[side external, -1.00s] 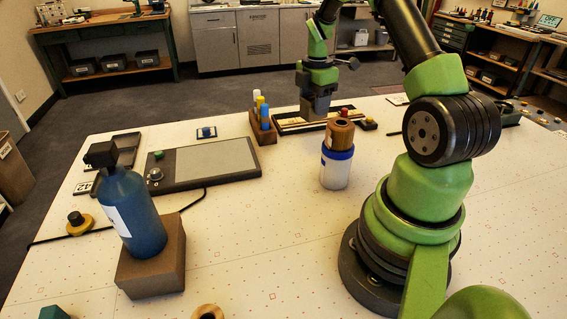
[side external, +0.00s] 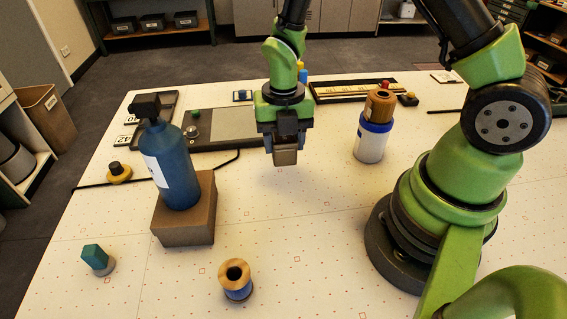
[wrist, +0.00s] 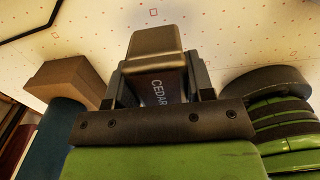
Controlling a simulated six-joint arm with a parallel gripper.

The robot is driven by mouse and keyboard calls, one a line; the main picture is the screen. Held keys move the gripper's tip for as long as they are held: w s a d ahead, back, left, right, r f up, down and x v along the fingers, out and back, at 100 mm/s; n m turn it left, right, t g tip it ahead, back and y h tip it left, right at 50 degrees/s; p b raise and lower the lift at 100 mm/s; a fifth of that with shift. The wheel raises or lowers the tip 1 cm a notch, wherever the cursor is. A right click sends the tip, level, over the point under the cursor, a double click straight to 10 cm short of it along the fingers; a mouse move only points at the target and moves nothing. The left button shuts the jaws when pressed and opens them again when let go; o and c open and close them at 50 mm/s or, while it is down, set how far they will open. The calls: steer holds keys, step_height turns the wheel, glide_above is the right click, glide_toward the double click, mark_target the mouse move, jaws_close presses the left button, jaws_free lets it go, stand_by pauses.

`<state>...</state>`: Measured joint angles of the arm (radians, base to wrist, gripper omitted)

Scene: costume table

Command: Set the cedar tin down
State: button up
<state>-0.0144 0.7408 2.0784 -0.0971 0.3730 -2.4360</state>
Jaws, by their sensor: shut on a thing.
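The cedar tin (side external: 285,157) is a small grey-brown block-like tin hanging below my gripper (side external: 285,140) in the side view. In the wrist view the tin (wrist: 157,52) sits between both fingers of my gripper (wrist: 160,85), with a dark side lettered "CEDAR" and a tan end. My gripper is shut on it. The tin appears held above the pale dotted table (side external: 310,225), with a soft shadow near it. The exact gap beneath cannot be told.
A blue bottle (side external: 176,172) stands on a brown block (side external: 185,225) to the left. A white-blue jar (side external: 371,140) with a wooden spool (side external: 380,105) on top stands right. A blue spool (side external: 237,283) and a green-topped piece (side external: 96,258) are nearer. The table's middle is clear.

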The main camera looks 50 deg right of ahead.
steer(key=shift+f, duration=2.7)
steer(key=shift+f, duration=0.15)
steer(key=o, duration=0.9)
steer(key=shift+o, duration=0.2)
